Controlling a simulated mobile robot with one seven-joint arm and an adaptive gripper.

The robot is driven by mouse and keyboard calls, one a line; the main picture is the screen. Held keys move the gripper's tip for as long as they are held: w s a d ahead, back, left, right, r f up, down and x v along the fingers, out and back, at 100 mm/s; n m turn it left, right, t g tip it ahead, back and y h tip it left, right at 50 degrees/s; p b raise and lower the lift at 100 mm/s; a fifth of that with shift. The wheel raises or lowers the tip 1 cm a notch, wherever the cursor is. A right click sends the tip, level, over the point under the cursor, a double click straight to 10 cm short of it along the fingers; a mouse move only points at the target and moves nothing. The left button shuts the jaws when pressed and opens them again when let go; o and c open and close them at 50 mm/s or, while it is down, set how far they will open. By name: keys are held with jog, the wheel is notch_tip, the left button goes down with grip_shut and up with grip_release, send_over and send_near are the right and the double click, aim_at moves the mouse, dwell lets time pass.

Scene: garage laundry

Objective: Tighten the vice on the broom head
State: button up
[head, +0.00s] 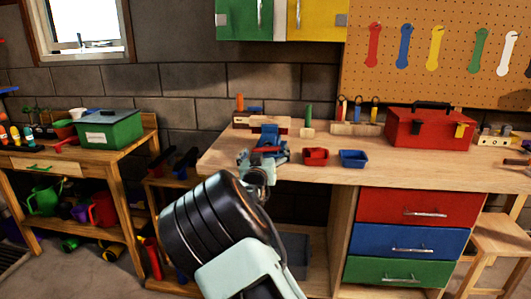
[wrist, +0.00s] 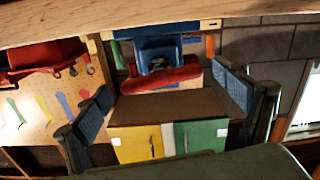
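The blue vice (head: 268,133) is mounted near the left front edge of the workbench. It also shows upside down in the wrist view (wrist: 158,50), between my finger pads. A red bar (head: 270,150) lies crosswise at the vice, and it shows in the wrist view (wrist: 160,78) too. I cannot tell whether this bar is the broom head or part of the vice. My gripper (head: 258,168) is in front of the vice, partly hidden by my wrist. In the wrist view my gripper (wrist: 165,98) is open, with blue pads wide apart and nothing visibly held.
A red bin (head: 316,157) and a blue bin (head: 353,159) stand right of the vice. A red toolbox (head: 430,128) is farther right. A side table with a green box (head: 107,130) stands at left. Bare benchtop lies between the blue bin and the toolbox.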

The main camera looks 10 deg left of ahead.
jog(key=c, duration=1.1)
jog(key=shift+d+f+m+b, duration=0.1)
jog(key=shift+f+m+b, duration=0.05)
jog(key=shift+m+b, duration=0.95)
jog(key=shift+b, duration=0.05)
jog(key=o, duration=1.2)
jog(key=shift+s, duration=0.15)
jog(key=s, duration=1.1)
jog(key=shift+s+a, duration=0.3)
jog(key=shift+s, duration=0.1)
